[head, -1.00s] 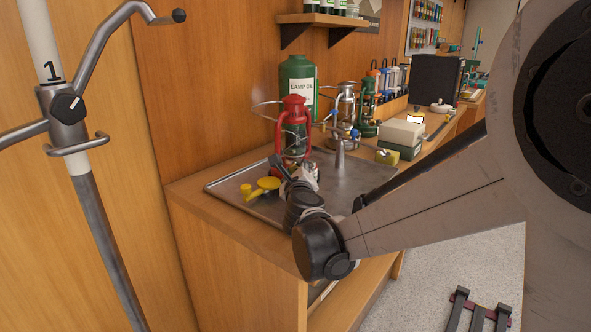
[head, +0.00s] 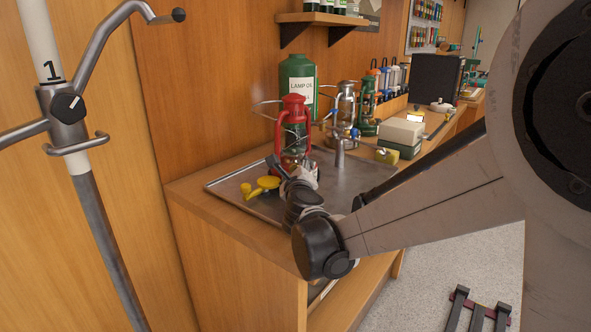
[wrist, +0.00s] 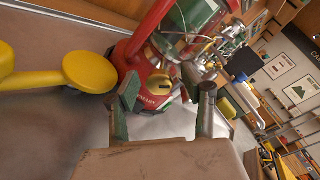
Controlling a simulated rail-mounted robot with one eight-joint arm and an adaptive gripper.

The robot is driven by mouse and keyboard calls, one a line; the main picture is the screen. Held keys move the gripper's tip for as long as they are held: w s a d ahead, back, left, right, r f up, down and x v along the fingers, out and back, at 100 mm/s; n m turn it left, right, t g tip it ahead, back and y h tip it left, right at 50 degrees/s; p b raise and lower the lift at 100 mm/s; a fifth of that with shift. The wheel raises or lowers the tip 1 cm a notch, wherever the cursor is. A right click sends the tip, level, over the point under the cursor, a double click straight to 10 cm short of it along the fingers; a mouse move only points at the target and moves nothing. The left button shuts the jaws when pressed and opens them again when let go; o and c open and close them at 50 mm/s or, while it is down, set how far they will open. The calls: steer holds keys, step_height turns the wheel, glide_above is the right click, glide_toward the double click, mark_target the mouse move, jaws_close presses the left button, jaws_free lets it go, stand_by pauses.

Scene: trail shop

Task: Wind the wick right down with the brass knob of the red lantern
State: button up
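The red lantern (head: 293,109) stands upright on the metal tray (head: 235,200). In the wrist view its red body (wrist: 150,99) fills the upper middle, with lettering on its base. A brass-coloured part (wrist: 165,72), which looks like the knob, shows on its near side between my fingers. My gripper (wrist: 167,92) is open at the lantern's base, one finger on each side of that part. I cannot tell whether either finger touches it. In the head view my gripper (head: 290,169) is at the lantern's front and partly hides its base.
A grey cone (head: 340,155) stands to the right. A green lamp oil bottle (head: 298,80) and other lanterns (head: 366,110) stand behind.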

steer(key=shift+s, duration=0.1)
steer(key=s, duration=0.8)
steer(key=s+d, duration=0.1)
steer(key=s, duration=0.2)
steer(key=shift+s+r, duration=0.4)
steer(key=shift+r+m+p, duration=0.1)
steer(key=shift+m+p, duration=0.5)
steer(key=shift+p, duration=0.3)
steer(key=m+p, duration=0.2)
steer(key=p, duration=0.1)
steer(key=shift+s+d+m, duration=0.15)
steer(key=shift+s+m, duration=0.05)
steer(key=shift+m, duration=0.1)
steer(key=m+p, duration=0.1)
steer(key=s+m+p, duration=0.1)
steer(key=m, duration=0.1)
steer(key=shift+d+f+y, duration=0.15)
steer(key=shift+f+y, duration=0.15)
steer(key=shift+f, duration=0.05)
steer(key=w, duration=0.4)
steer(key=w+a, duration=0.1)
steer(key=w, duration=0.8)
steer(key=shift+w+a+f+b, duration=0.1)
steer(key=shift+w+a+b, duration=0.2)
steer(key=shift+a+b, duration=0.05)
jaws_close()
